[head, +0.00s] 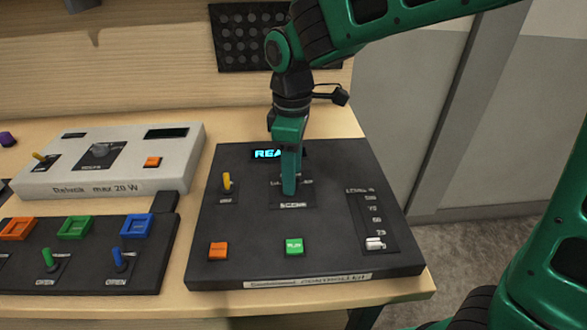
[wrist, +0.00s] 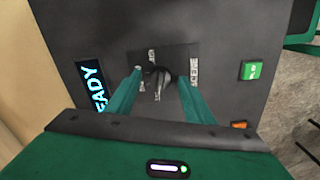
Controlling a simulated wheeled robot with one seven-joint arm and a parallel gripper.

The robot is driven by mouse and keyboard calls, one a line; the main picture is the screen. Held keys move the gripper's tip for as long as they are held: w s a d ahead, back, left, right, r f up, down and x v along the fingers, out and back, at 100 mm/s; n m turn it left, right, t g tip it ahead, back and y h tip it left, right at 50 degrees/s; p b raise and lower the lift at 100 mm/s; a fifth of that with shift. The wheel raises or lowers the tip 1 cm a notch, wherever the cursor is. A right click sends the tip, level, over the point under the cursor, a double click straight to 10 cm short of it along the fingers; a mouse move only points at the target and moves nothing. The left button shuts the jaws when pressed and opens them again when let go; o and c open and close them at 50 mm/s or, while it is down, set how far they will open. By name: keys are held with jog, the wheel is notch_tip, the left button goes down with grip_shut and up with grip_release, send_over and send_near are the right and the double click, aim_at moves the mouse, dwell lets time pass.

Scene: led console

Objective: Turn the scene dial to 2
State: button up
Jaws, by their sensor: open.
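The scene dial is a dark knob (wrist: 158,76) on a dark square plate, between my gripper's two fingers in the wrist view. In the head view the fingers hide the knob, and its plate (head: 292,203) shows with the label "SCENE". My gripper (head: 288,188) points down over the dial; in the wrist view its green fingers (wrist: 156,92) stand apart on either side of the knob. I cannot tell whether they touch it. The dial's setting is too small to read. The black console (head: 325,262) has a lit display (head: 267,154) that reads "READY" in the wrist view.
The console also carries a yellow toggle (head: 227,182), an orange button (head: 218,250), a green button (head: 294,247) and a white slider (head: 375,243). To the left are a white box (head: 110,186) and a dark panel (head: 82,283) with coloured buttons and toggles.

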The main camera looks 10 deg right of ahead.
jog(key=c, duration=1)
jog(key=shift+d, duration=0.1)
jog(key=shift+c, duration=0.2)
jog(key=shift+m, duration=0.3)
jog(key=m, duration=0.9)
jog(key=shift+w, duration=0.1)
jog(key=shift+r, duration=0.1)
